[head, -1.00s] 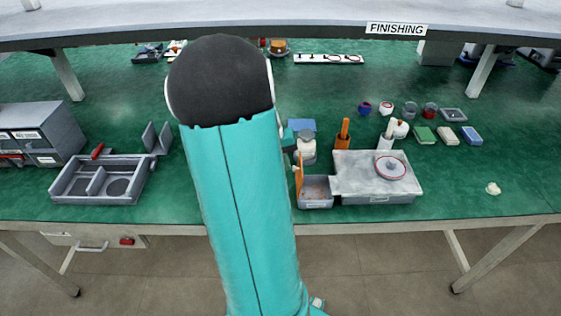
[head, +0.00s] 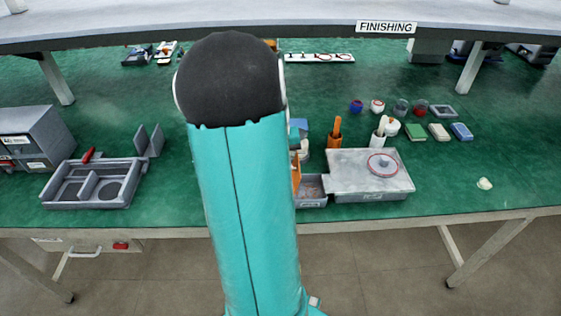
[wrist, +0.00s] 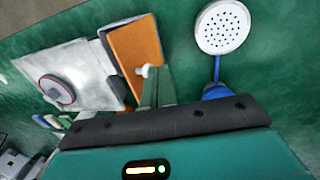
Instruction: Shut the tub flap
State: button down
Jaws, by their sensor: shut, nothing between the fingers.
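The grey tub (head: 312,202) stands near the front edge of the green bench, just right of my arm. Its orange flap (head: 296,174) stands up at the tub's left side, so the tub is open. In the wrist view the orange flap (wrist: 135,52) shows as a broad panel beside a pale grey lid. My gripper (wrist: 156,82) shows as narrow fingers above the dark wrist edge, shut and empty, near the flap; I cannot tell whether they touch. A small white knob (wrist: 147,70) overlaps the flap there. My arm hides my gripper in the head view.
A pale lid with a red-ringed disc (head: 383,163) lies right of the tub. An orange holder (head: 334,133) and white cup (head: 378,143) stand behind. A perforated white head (wrist: 222,27) on a blue stem is near my gripper. A divided tray (head: 95,184) sits left.

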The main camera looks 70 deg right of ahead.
jog(key=shift+s+d+f+t+y, duration=0.95)
jog(key=shift+s+f+t+y, duration=0.15)
jog(key=shift+s+t, duration=0.85)
jog(key=shift+s+d+f+t+y, duration=1)
jog(key=shift+s+t, duration=0.75)
jog(key=shift+t, duration=0.35)
jog(key=shift+s+d+f+t+y, duration=0.85)
jog(key=shift+s+f+t+y, duration=0.25)
jog(key=shift+s+t, duration=0.85)
jog(key=shift+w+f, duration=0.1)
jog(key=shift+w, duration=0.1)
